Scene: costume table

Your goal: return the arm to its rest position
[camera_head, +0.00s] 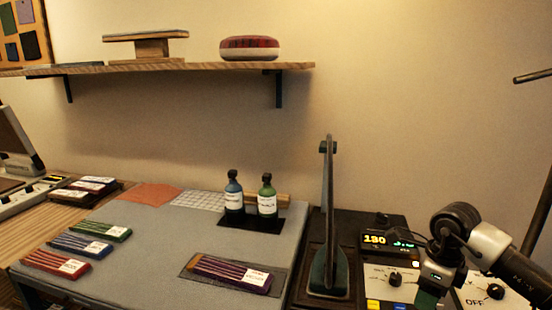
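My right arm comes in from the right edge, with a dark rounded joint and a pale grey link. It bends down in front of the control panel, and its end (430,285) sits low near the bottom edge. A dark green piece shows at that end; I cannot tell if it is part of the gripper or something behind it. The fingertips are not clear, so I cannot tell if the gripper is open or shut. My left arm and gripper are not in view.
A tall dark upright device (328,225) stands left of my arm, beside a control panel (392,278) with a lit display. A shelf (200,68) hangs above.

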